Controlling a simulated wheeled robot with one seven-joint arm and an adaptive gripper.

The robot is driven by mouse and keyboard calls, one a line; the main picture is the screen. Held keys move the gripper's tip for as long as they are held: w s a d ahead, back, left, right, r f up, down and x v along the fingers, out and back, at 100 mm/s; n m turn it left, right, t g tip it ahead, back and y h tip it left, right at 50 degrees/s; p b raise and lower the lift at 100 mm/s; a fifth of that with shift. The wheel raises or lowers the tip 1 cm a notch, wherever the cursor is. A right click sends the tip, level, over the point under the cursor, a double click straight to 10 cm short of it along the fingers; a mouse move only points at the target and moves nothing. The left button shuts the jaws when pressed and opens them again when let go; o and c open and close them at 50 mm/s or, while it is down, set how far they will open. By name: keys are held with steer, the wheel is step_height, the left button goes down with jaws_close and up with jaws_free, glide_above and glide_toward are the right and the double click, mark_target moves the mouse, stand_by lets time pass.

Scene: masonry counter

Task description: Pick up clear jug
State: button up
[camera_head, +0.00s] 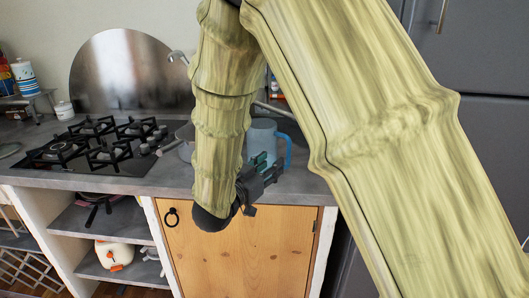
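A pale blue-grey, see-through jug (262,136) with a blue handle (287,150) on its right stands upright on the grey counter, near its right end. My arm hides the jug's left side. My gripper (270,168) is dark and small in the picture, just in front of the jug's lower part, with its fingers pointing up and right toward it. It overlaps the jug's base in this view, so I cannot tell whether it touches. I cannot make out whether the fingers are open or shut.
A black gas hob (95,147) fills the counter's left part, with a grey pan (186,140) beside my arm. A wooden cabinet door (240,255) is below, a grey fridge (480,100) at right. Several canisters stand far left.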

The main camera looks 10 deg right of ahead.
mark_target(288, 150)
steer(key=p+x, duration=0.2)
steer(key=x, duration=0.8)
steer(key=shift+w+d, duration=0.15)
steer(key=shift+d, duration=0.25)
steer(key=shift+r, duration=0.1)
steer(key=shift+c, duration=0.5)
jaws_close()
